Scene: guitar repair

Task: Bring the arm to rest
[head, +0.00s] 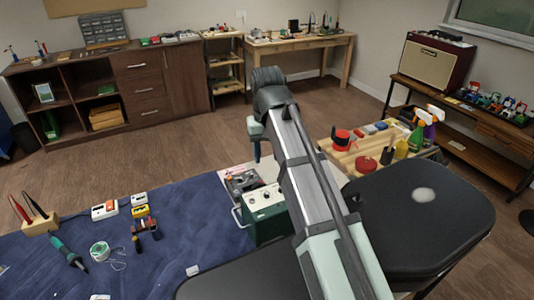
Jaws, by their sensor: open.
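My arm reaches from the bottom of the head view up to its middle and bends over at a dark joint. My gripper (257,152) hangs from the far end, pointing down, small and partly hidden by my arm. It is open, and I see nothing held in it. It is above and behind the green metal box with knobs (265,213), apart from it. The gap between the fingertips is too small to make out.
A blue mat (100,225) bears a soldering iron (66,250), a solder spool (99,251) and probes in a wooden block (38,222). Right of my arm, a wooden tray (345,160) holds bottles and a red tape roll. A dark cabinet (150,65) stands behind. Open floor lies between.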

